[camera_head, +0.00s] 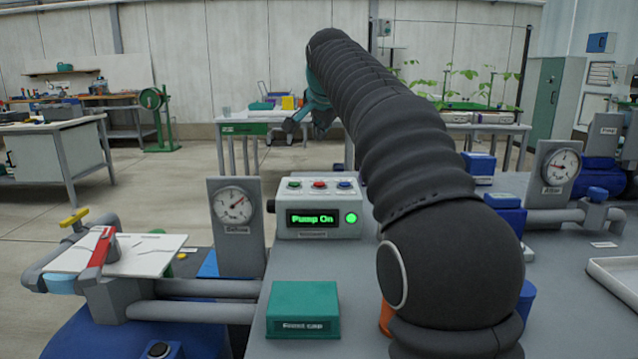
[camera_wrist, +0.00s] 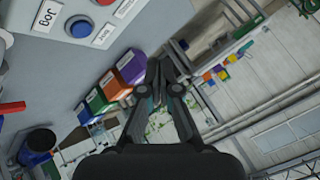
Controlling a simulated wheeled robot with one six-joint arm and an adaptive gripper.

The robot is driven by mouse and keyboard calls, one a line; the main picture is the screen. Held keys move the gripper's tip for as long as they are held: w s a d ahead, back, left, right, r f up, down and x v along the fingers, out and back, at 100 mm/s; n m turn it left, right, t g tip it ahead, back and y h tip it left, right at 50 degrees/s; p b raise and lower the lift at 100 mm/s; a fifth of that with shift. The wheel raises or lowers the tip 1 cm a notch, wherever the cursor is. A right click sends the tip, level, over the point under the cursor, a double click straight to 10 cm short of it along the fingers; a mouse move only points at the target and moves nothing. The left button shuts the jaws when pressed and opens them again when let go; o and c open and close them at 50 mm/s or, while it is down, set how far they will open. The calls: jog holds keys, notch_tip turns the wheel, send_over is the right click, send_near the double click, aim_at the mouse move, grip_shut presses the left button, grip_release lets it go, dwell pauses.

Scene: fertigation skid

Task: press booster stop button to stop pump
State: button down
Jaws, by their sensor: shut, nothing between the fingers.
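The grey control box (camera_head: 318,222) stands on the bench in the middle of the head view. Its display reads "Pump On" in green, with a lit green lamp (camera_head: 351,218) beside it. On its top sit a green button (camera_head: 294,184), a red button (camera_head: 319,184) and a blue button (camera_head: 344,184). In the wrist view a grey panel (camera_wrist: 35,60) at upper left has a blue button (camera_wrist: 80,27) and a cut-off red one (camera_wrist: 104,2). My gripper (camera_head: 290,126) is beyond and above the box; its fingers (camera_wrist: 160,70) are shut, empty and apart from the panel.
My dark arm spans the right of the box. A gauge (camera_head: 235,207) stands left of the box, with pipes and a red-handled valve (camera_head: 101,247) further left. A teal block (camera_head: 303,309) lies in front. A white tray (camera_head: 617,276) is at right.

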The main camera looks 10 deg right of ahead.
jog(key=shift+f, duration=0.1)
jog(key=b, duration=0.2)
send_over(320, 184)
notch_tip(320, 184, down, 6)
jog(key=shift+f, duration=0.1)
jog(key=shift+f+b, duration=1.1)
jog(key=shift+f, duration=0.1)
jog(key=shift+f, duration=0.15)
dwell(0.4)
jog(key=shift+f, duration=0.25)
jog(key=shift+f+b, duration=0.45)
jog(key=shift+b, duration=0.05)
dwell(0.7)
jog(key=shift+r, duration=0.1)
jog(key=shift+r+p, duration=0.7)
jog(key=shift+p, duration=0.15)
